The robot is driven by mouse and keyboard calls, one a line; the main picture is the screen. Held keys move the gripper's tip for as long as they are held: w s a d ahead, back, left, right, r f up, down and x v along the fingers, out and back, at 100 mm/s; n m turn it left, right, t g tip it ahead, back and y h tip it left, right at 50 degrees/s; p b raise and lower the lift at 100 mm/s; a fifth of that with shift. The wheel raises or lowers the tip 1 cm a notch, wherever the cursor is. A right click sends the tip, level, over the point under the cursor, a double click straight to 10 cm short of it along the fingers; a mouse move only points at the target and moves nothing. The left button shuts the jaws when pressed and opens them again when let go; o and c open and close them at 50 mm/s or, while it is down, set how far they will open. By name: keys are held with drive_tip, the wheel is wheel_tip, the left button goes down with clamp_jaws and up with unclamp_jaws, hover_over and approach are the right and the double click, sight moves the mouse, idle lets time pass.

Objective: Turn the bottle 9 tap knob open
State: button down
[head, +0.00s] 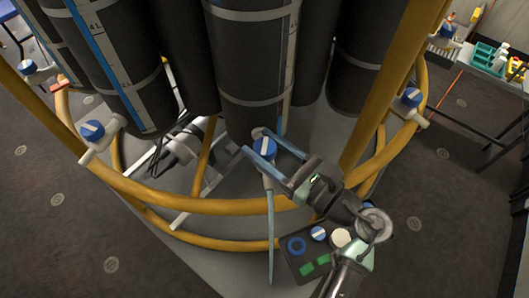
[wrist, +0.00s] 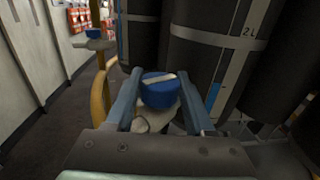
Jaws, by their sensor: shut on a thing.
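A blue tap knob (head: 265,147) with a white line across its top sits on a pale tap at the yellow ring, in front of the middle dark bottle (head: 247,70). My gripper (head: 258,144) is shut on this knob, one blue-grey finger on each side. In the wrist view, the knob (wrist: 160,92) stands between the fingers, and its white line runs nearly across the picture, slightly tilted. No number 9 is readable on the bottle or tap.
Yellow ring rails (head: 205,204) and a slanting yellow post (head: 383,90) surround the bottles. Other blue knobs stand at left (head: 92,130) and right (head: 411,97). A dark control panel (head: 295,262) lies below my arm.

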drive_tip(key=n+g+y+b, duration=0.1)
drive_tip(key=n+g+b, duration=0.1)
drive_tip(key=b, duration=0.1)
drive_tip(key=shift+w+f+g+y, duration=0.1)
drive_tip(key=shift+f+g+y, duration=0.1)
drive_tip(key=shift+g+y, duration=0.15)
drive_tip(key=shift+r+n+g+y+b, duration=0.15)
drive_tip(key=shift+n+g+y+b, duration=0.45)
drive_tip(key=shift+b, duration=0.3)
drive_tip(key=shift+r+g, duration=0.1)
drive_tip(key=shift+g, duration=0.15)
drive_tip(key=shift+c, duration=1.3)
unclamp_jaws()
drive_tip(key=b+v, duration=0.3)
drive_tip(key=v, duration=1)
drive_tip(key=shift+b, duration=0.4)
drive_tip(key=shift+a, duration=0.1)
